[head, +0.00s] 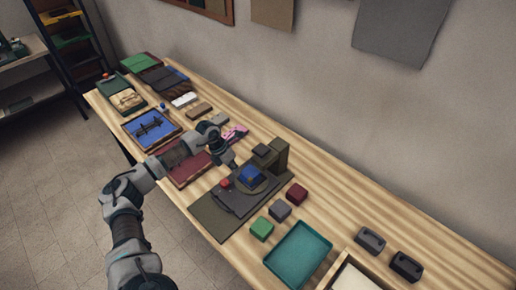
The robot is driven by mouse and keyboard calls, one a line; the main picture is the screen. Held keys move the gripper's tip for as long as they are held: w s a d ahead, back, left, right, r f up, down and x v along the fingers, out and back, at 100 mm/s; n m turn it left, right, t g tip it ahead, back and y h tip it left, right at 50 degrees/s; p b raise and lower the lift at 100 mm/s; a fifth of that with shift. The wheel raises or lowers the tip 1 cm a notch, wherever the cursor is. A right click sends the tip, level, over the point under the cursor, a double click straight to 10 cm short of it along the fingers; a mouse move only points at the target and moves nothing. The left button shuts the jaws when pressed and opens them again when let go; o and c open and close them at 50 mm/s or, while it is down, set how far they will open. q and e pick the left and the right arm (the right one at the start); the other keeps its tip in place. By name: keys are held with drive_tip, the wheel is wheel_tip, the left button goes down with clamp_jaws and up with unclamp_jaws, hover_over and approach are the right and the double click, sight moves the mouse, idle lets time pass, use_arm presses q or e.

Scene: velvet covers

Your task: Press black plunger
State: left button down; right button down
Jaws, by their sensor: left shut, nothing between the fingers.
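A press-like device stands mid-table, with a dark base plate (218,218), a brown upright block (279,152) and a small dark cap (262,150) on top, which may be the black plunger; I cannot tell for certain. A blue piece (251,175) sits on a round brownish seat below the cap. A small red knob (225,183) is on the base at left. My right gripper is not in view.
Green (262,229), grey (280,210) and red (297,194) blocks stand in front of the device, near a teal tray (299,254). Two dark handled blocks (388,254) lie at right. A blue tray (151,129) and a pink item (236,132) lie farther back.

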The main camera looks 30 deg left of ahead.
use_arm(q)
drive_tip(key=d+r+n+t+h+p, duration=0.1)
drive_tip(key=d+r+n+t+h, duration=0.7)
drive_tip(key=r+n, duration=0.35)
drive_tip(key=a+r+n+t+y, duration=0.1)
drive_tip(key=n+y, duration=0.3)
drive_tip(key=n, duration=0.8)
drive_tip(key=s+a+r+n+t+y+p, duration=0.1)
drive_tip(key=a+n+t+y, duration=0.2)
drive_tip(key=n, duration=0.9)
drive_tip(key=shift+s+a+t+y, duration=0.3)
drive_tip(key=shift+a+t+y, duration=0.15)
drive_tip(key=shift+a, duration=0.35)
drive_tip(key=shift+w+n, duration=0.15)
drive_tip(key=shift+n, duration=0.1)
